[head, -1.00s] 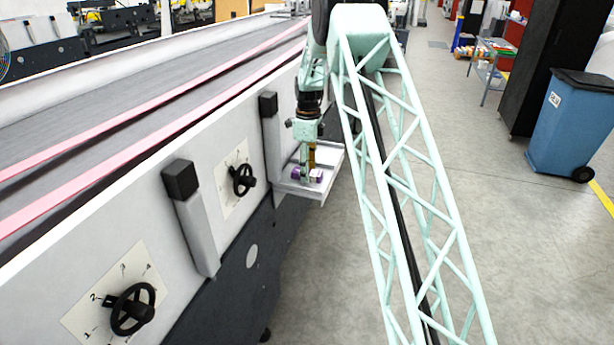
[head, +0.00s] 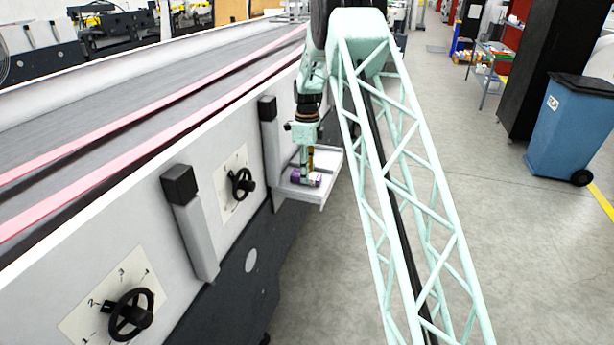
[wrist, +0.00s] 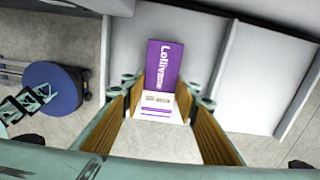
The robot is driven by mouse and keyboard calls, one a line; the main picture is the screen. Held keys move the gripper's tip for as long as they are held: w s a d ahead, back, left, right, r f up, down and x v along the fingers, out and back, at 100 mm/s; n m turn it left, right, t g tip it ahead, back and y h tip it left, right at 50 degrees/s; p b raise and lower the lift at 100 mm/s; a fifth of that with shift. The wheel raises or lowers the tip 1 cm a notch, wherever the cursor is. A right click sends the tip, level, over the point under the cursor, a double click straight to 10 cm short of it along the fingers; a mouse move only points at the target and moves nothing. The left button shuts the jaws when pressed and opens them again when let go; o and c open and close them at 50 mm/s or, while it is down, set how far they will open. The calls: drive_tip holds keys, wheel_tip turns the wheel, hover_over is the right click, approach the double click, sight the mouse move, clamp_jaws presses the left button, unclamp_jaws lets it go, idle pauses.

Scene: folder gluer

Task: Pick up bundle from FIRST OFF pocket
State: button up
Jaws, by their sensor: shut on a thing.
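The bundle (wrist: 163,68) is a purple and white carton stack with "Lollivame" lettering. In the wrist view it lies between the two wood-toned fingers of my gripper (wrist: 160,112). My gripper is shut on it. In the head view the bundle (head: 298,178) shows small and purple at the fingertips of my gripper (head: 306,176), over the pocket. The pocket (head: 308,194) is a pale tray on the machine's side; its wall (wrist: 265,75) fills much of the wrist view. I cannot tell whether the bundle touches the tray floor. No pocket label is legible.
The folder gluer's white side panel (head: 130,230) with black handwheels (head: 131,313) and black-capped posts (head: 181,186) runs along the left. A blue bin (head: 570,130) and a shelf cart (head: 490,72) stand at the right. The grey floor between is clear.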

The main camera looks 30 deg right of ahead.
drive_tip(key=shift+r, duration=1.6)
drive_tip(key=s+a, duration=0.4)
drive_tip(key=s, duration=0.2)
drive_tip(key=s+a+r+b, duration=0.1)
drive_tip(key=s+a, duration=0.3)
drive_tip(key=s, duration=0.3)
drive_tip(key=shift+s+a+r, duration=0.15)
drive_tip(key=shift+s+a, duration=0.15)
